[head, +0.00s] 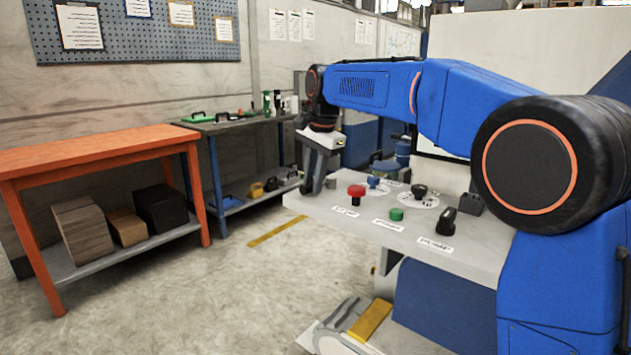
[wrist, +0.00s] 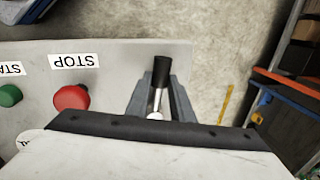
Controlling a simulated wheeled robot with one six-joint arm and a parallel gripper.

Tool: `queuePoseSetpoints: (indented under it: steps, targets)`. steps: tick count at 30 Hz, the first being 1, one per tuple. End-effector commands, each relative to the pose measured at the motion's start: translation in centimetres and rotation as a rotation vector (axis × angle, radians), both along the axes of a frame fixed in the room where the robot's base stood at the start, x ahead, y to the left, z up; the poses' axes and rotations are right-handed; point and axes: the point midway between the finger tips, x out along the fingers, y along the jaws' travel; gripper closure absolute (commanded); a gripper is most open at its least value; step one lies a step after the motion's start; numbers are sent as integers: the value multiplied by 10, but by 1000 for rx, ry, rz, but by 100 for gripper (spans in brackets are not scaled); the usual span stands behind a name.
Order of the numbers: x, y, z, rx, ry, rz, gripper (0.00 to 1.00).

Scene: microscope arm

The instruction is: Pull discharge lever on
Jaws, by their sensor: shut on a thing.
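The discharge lever (wrist: 161,72) has a black grip on a bright metal shaft and stands at the edge of the pale control panel (wrist: 115,55) in the wrist view. My gripper (wrist: 159,92) has one grey finger on each side of it and is shut on the lever. The black grip shows beyond the fingers; the shaft's lower end is partly hidden by my gripper's body. In the head view my gripper (head: 313,186) points down at the left end of the panel (head: 470,263), and it hides the lever there.
A red STOP button (wrist: 71,98) sits close beside my gripper, with a green START button (wrist: 10,95) further left. The head view also shows a black knob (head: 419,190) and a black switch (head: 446,220). An orange table (head: 95,147) stands left, with open floor between.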

Motion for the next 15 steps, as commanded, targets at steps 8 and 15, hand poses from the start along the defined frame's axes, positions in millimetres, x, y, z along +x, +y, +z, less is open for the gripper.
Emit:
queuePoseSetpoints:
  steps: [8,15]
  targets:
    - [13,13,0,0,-2,-225,100]
    - [27,20,0,0,-1,-441,100]
